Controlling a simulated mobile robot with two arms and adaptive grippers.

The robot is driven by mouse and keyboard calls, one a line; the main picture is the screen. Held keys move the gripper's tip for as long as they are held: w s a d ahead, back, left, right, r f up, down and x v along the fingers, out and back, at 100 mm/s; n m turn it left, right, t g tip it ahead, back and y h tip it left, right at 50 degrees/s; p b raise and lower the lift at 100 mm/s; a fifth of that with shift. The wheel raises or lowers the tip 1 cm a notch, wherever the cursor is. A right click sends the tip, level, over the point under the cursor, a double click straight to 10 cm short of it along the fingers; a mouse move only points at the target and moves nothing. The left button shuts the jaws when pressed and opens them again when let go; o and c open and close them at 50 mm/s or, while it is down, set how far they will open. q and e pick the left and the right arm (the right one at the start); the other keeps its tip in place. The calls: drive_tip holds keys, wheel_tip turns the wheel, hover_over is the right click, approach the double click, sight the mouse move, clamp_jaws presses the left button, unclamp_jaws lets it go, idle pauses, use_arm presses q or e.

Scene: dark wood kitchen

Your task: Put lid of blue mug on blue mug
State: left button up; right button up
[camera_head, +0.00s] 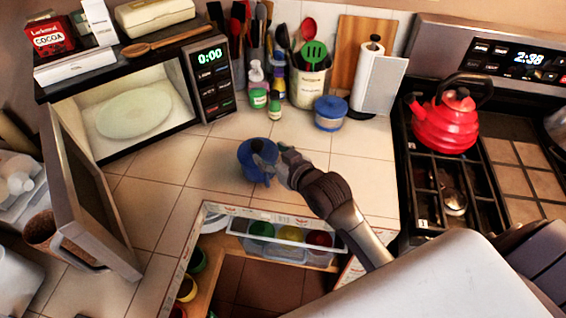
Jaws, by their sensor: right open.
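A blue mug (251,152) stands on the tiled counter, right of the open microwave. My right gripper (266,166) reaches in from the lower right and is open at the mug's right side. Its fingers overlap the mug in the picture, and I cannot tell whether they touch it. The gripper hides part of the mug, and I cannot make out a separate mug lid. My left gripper is not in view.
The microwave (190,85) has its door (85,190) swung open at left. An open drawer (262,212) with bowls lies below the counter edge. Bottles (258,90) and utensil holders stand behind. A red kettle (446,125) sits on the stove. Counter tiles around the mug are clear.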

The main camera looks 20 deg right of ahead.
drive_tip(key=v, duration=0.6)
drive_tip(key=shift+s+b, duration=0.2)
drive_tip(key=shift+b, duration=0.15)
drive_tip(key=shift+r, duration=0.1)
drive_tip(key=s+d+f+g+h, duration=0.1)
drive_tip(key=s+f+g, duration=0.5)
drive_tip(key=s, duration=0.5)
drive_tip(key=s+f+g+h, duration=0.1)
drive_tip(key=s+f+g, duration=0.3)
drive_tip(key=s+f, duration=0.5)
drive_tip(key=s+f+g+b, duration=0.1)
drive_tip(key=s+f+g, duration=0.15)
drive_tip(key=f, duration=2.35)
drive_tip(key=s+d+f+b, duration=0.1)
drive_tip(key=s+d+f, duration=0.2)
drive_tip(key=s+f, duration=1.2)
drive_tip(key=shift+s+f+h, duration=0.3)
drive_tip(key=shift+s+f, duration=0.1)
drive_tip(key=shift+s, duration=0.5)
